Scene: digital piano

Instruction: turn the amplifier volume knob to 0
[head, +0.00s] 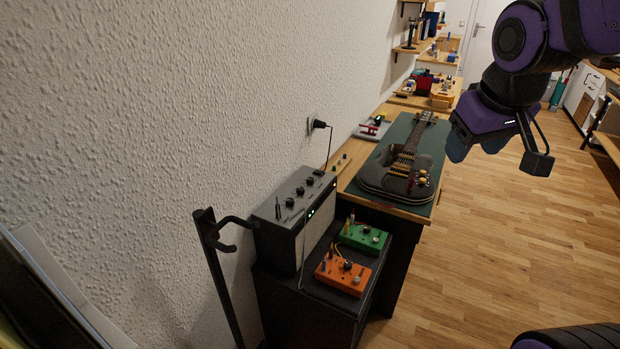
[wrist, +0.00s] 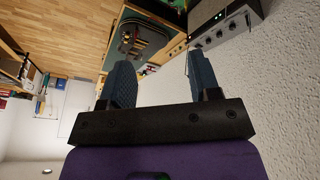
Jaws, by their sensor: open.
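My gripper (head: 472,148) is at the upper right of the head view, high above the floor and well apart from the amplifier. In the wrist view my gripper (wrist: 157,80) has its two blue fingers spread, with nothing between them.
A green pedal (head: 365,238) and an orange pedal (head: 343,274) sit right of the amplifier. A dark guitar (head: 398,172) lies on a green mat behind. A black stand (head: 218,270) rises left of the amplifier. The wooden floor (head: 500,250) to the right is clear.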

